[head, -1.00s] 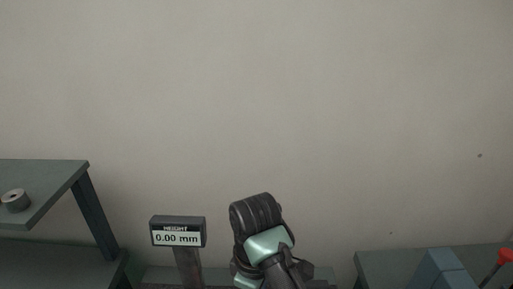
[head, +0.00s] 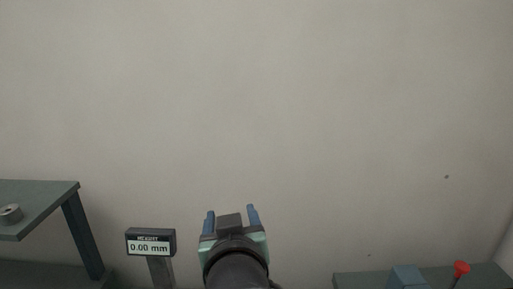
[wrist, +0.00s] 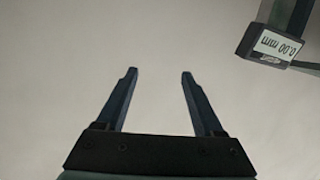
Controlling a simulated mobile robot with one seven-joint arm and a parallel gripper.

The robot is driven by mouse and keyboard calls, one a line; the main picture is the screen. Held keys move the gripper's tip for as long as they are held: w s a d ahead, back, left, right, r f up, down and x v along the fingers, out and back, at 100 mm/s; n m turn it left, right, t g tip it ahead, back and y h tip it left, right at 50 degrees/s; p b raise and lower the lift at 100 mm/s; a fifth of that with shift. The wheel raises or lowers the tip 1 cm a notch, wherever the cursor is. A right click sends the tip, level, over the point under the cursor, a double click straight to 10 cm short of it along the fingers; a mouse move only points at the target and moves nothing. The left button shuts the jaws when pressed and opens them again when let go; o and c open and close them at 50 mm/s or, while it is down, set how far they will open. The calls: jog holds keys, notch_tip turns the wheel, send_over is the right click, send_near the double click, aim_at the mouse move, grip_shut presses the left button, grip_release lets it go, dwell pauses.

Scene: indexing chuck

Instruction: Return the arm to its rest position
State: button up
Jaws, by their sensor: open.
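My gripper (head: 231,212) is at the lower middle of the head view, its two blue fingers pointing up and away toward the bare wall. The fingers are apart with nothing between them. The wrist view also shows the gripper (wrist: 158,75) open and empty, with plain wall behind the fingertips. My gripper touches nothing that I can see.
A height display (head: 150,242) reading 0.00 mm stands on a post left of my gripper. A shelf (head: 45,204) with a grey ring (head: 10,214) is at far left. A bench (head: 348,281) at lower right carries a blue block (head: 407,277) and a red-topped item (head: 461,269).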

jog(key=s+d+r+m+t, duration=0.1)
jog(key=s+r+t, duration=0.3)
jog(key=r, duration=0.5)
jog(key=s+d+r+m+t+h, duration=0.1)
jog(key=s+r+t, duration=0.3)
jog(key=r, duration=0.6)
jog(key=s+d+r+t+h, duration=0.1)
jog(key=s+d+r+t, duration=0.1)
jog(key=s+r+t, duration=0.2)
jog(key=s+r, duration=0.3)
jog(key=r, duration=0.3)
jog(key=shift+s+r+m, duration=0.15)
jog(key=shift+r+m, duration=0.05)
jog(key=shift+m, duration=0.2)
jog(key=shift+t, duration=0.3)
